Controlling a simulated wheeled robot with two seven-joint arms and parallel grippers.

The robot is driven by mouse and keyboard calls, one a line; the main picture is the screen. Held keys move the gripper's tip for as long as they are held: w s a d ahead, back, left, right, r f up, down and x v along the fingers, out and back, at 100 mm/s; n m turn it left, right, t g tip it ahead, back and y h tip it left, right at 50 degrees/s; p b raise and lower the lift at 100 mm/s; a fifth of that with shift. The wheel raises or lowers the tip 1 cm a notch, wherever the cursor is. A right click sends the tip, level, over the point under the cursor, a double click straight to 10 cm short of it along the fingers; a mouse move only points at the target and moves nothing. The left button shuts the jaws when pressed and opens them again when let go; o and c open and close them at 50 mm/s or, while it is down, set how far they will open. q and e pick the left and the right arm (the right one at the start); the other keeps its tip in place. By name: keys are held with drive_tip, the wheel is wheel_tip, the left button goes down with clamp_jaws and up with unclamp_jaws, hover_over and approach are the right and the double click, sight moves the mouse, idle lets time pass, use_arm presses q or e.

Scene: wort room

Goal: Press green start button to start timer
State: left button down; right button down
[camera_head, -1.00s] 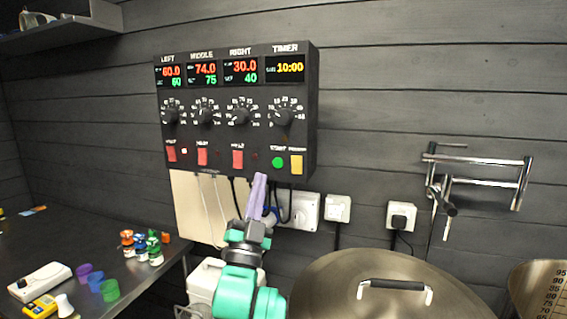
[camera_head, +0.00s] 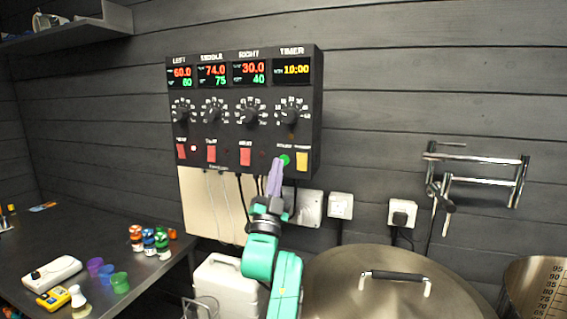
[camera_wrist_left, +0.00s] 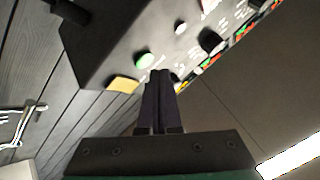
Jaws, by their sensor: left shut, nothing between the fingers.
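The green start button (camera_head: 284,160) is at the lower right of the black control panel (camera_head: 309,120), beside a yellow button (camera_head: 303,160). The timer display (camera_head: 291,70) above it reads 10:00. My left gripper (camera_head: 276,162) is shut and empty, its purple fingers pointing up just left of the green button and partly overlapping its edge. In the left wrist view the fingertips (camera_wrist_left: 159,76) lie close to the green button (camera_wrist_left: 144,60); I cannot tell whether they touch it. The yellow button (camera_wrist_left: 123,84) is beside it. My right gripper is not in view.
Red switches (camera_head: 245,156) and dials (camera_head: 248,114) fill the rest of the panel. A large metal lid (camera_head: 340,285) stands below right. Sockets (camera_head: 340,205) and cables are under the panel. Small bottles (camera_head: 162,243) and cups (camera_head: 120,283) stand on the left counter.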

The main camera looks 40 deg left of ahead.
use_arm(q)
drive_tip(key=shift+w+a, duration=0.1)
drive_tip(key=shift+w, duration=0.1)
drive_tip(key=shift+s, duration=0.1)
idle(1.2)
drive_tip(key=shift+w, duration=0.2)
idle(0.4)
drive_tip(key=shift+w+a, duration=0.1)
drive_tip(key=shift+w, duration=0.15)
drive_tip(key=shift+w+a+b, duration=0.1)
drive_tip(key=shift+w+b, duration=0.2)
drive_tip(key=shift+w, duration=0.05)
idle(0.5)
drive_tip(key=shift+s, duration=0.1)
drive_tip(key=shift+s+d, duration=0.25)
drive_tip(key=shift+s, duration=0.4)
